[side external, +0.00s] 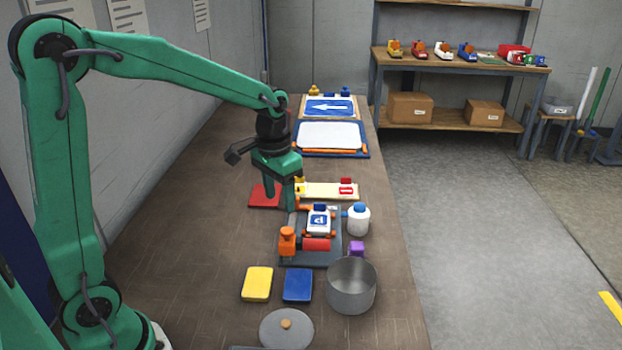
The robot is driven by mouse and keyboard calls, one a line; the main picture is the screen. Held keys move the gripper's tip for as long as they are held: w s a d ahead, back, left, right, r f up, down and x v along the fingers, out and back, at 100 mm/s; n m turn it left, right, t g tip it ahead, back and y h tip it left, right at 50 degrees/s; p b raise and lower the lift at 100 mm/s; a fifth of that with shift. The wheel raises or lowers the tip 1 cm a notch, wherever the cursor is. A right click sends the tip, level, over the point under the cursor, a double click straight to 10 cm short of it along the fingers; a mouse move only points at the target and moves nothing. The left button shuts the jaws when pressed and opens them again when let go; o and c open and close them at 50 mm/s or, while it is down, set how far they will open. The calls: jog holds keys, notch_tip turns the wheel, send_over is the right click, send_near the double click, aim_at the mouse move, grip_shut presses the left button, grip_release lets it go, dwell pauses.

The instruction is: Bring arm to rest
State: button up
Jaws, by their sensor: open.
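My green arm reaches over the table from the left. My gripper (290,202) points down, open, over the middle of the table, close to the back left of a dark fixture (328,251). Its fingertips are hard to make out against the things behind, and I see nothing held in it. The fixture carries a small sign block with a white P on blue (319,221), an orange clamp (287,241) and a red roller (316,244). I cannot tell whether the gripper touches the fixture.
A metal pot (351,286), a lid (286,330), a yellow block (257,284) and a blue block (298,285) lie in front. A white bottle (358,221) stands right of the fixture. A blue arrow sign (330,107) lies at the back. The table's left side is clear.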

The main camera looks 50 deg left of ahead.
jog(key=s+d+r+t, duration=0.1)
jog(key=s+r+t, duration=0.1)
jog(key=s, duration=0.6)
jog(key=s+d+r+t, duration=0.2)
jog(key=s+r, duration=0.3)
jog(key=s, duration=0.3)
jog(key=shift+s+t, duration=0.3)
jog(key=shift+t, duration=0.2)
